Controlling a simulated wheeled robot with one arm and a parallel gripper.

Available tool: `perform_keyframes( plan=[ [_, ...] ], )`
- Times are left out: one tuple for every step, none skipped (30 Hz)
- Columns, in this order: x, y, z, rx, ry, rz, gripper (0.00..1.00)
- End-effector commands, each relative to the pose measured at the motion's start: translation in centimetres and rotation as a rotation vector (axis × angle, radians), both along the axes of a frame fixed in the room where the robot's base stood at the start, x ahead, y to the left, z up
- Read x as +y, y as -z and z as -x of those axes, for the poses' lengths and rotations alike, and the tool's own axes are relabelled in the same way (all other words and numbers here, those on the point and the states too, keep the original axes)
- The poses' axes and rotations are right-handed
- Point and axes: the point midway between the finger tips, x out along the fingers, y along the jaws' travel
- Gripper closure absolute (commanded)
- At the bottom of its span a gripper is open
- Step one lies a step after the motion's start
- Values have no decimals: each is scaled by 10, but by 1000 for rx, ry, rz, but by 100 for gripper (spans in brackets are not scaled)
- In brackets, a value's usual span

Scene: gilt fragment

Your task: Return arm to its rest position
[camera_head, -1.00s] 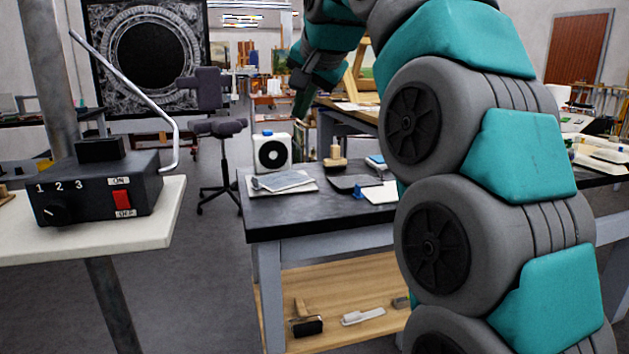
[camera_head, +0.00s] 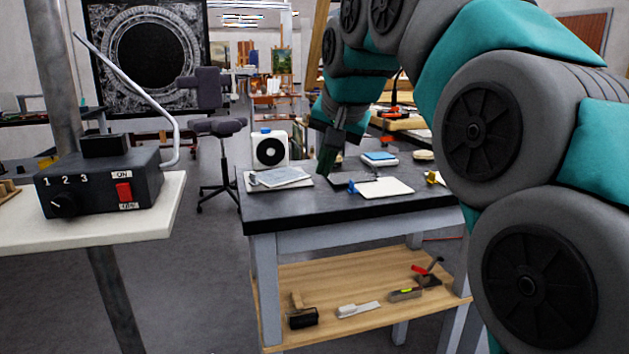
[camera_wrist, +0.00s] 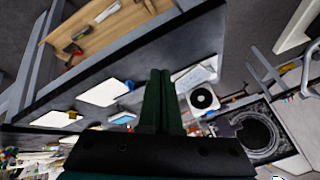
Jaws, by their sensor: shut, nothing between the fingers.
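My arm in teal and grey fills the right of the head view and arches over to the table. My gripper (camera_head: 326,163) points down just above or beyond the black tabletop (camera_head: 300,206); I cannot tell its exact height. In the wrist view, its two dark green fingers (camera_wrist: 159,75) lie side by side, shut with nothing between them. It is apart from the white box with a black disc (camera_head: 270,149), which stands to its left and shows in the wrist view (camera_wrist: 202,99) too.
The tabletop holds a grey sheet on a white board (camera_head: 280,178), a white pad (camera_head: 385,187) and a blue-topped block (camera_head: 380,158). A wooden shelf (camera_head: 350,285) below holds tools. A black switch box (camera_head: 100,182) stands on a white table at left.

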Motion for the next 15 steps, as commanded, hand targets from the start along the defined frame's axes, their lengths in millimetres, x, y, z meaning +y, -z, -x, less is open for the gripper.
perform_keyframes(
  plan=[
    [-9, 16, 11, 30, -9, 23, 100],
    [-13, 25, 17, 46, -17, 38, 100],
    [-19, 39, 26, 73, -29, 57, 100],
    [-24, 48, 33, 88, -36, 70, 100],
    [-28, 58, 40, 108, -45, 83, 100],
    [-34, 71, 50, 132, -57, 100, 100],
    [-38, 81, 58, 151, -66, 113, 100],
    [-43, 92, 66, 171, -73, 125, 100],
    [-49, 103, 77, 191, -86, 139, 100],
    [-53, 114, 85, 211, -93, 149, 100],
    [-58, 124, 94, 229, -102, 160, 100],
    [-63, 138, 106, 256, -114, 174, 100],
    [-68, 147, 115, 275, -122, 182, 100],
    [-72, 157, 125, 293, -129, 190, 100],
    [-77, 171, 139, 321, -142, 201, 100]
  ],
)
